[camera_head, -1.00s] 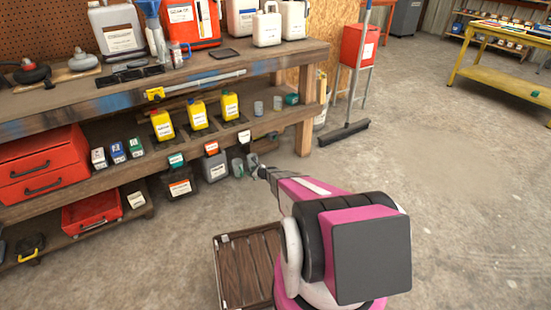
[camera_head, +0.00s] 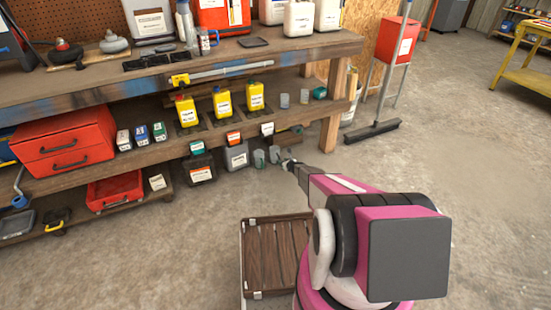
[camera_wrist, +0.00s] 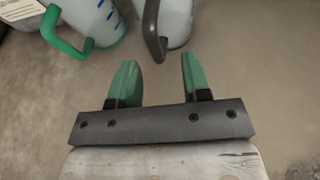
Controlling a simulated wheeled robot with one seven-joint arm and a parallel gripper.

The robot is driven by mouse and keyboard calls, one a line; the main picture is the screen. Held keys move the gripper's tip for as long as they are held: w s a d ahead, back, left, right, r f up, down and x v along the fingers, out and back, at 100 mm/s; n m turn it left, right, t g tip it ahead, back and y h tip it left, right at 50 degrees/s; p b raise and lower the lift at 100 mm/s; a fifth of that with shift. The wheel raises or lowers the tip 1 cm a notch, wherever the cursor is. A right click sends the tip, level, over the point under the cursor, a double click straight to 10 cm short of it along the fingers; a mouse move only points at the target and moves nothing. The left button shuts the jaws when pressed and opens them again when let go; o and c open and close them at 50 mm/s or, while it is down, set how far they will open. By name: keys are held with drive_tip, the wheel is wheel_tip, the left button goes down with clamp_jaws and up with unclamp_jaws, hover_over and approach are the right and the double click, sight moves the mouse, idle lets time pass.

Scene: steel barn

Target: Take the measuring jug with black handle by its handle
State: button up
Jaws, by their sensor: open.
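The measuring jug with black handle (camera_wrist: 176,22) is at the top middle of the wrist view, partly cut off by the frame edge. Its dark handle (camera_wrist: 152,30) points toward my gripper (camera_wrist: 157,72). My gripper is open and empty, with two green fingertips. In the picture, the handle's lower end lies between and just ahead of the fingertips; I see no contact. A second jug with a green handle (camera_wrist: 95,18) stands to the left. In the head view, my gripper (camera_head: 284,162) is beside two small jugs (camera_head: 259,158) at the floor, where the handle colours are hard to tell.
A wooden bench (camera_head: 110,92) with a lower shelf holds yellow bottles (camera_head: 222,103), boxes and more small vessels. A grey container (camera_head: 236,156) stands left of the jugs. Open floor lies right.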

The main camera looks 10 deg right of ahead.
sight(276, 157)
drive_tip(key=x, duration=0.4)
drive_tip(key=shift+w+a+f, duration=0.1)
drive_tip(key=shift+a, duration=0.2)
clamp_jaws()
